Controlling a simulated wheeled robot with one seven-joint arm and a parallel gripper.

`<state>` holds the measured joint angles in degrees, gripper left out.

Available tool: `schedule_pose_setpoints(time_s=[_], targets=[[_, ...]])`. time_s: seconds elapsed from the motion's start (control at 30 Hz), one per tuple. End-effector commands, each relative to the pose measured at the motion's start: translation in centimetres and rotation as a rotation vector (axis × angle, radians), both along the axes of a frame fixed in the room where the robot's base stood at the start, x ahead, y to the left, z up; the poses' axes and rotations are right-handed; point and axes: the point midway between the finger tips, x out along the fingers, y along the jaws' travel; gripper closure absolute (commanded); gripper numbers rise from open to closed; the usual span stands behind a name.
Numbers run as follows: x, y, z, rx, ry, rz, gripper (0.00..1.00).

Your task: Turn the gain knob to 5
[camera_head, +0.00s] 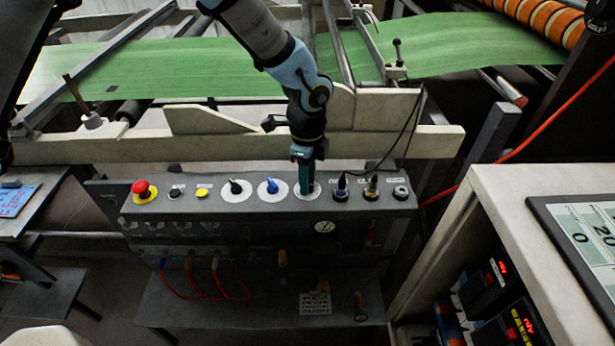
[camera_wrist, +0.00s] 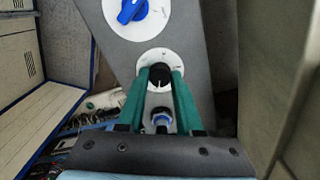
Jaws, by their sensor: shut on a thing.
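A black knob (camera_wrist: 160,74) sits on a round white dial (camera_wrist: 171,57) on the grey control panel (camera_head: 225,212). My gripper (camera_head: 306,180) reaches down onto this dial from above, right of the blue knob (camera_head: 271,186). In the wrist view, its two green fingers (camera_wrist: 160,78) are shut on the black knob, one on each side. The knob's pale pointer line shows between the fingers. The dial's numbers and any name label are too small to read, so I cannot tell its setting. In the head view my fingers hide the knob.
Left along the panel are a black pointer knob (camera_head: 236,187), a yellow button (camera_head: 201,193) and a red emergency button (camera_head: 142,190). Connectors with black cables (camera_head: 342,190) stand close on the right. A pale beam (camera_head: 385,143) runs behind the panel.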

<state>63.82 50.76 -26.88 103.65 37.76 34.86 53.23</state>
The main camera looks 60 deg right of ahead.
Motion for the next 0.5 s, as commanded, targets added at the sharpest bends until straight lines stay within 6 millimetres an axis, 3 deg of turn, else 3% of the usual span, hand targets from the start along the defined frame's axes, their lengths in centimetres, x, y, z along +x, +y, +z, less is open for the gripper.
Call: schedule_pose_setpoints(time_s=[0.5], targets=[[0.02, -0.03, 0.03, -0.001, 0.0, -0.126, 1.0]])
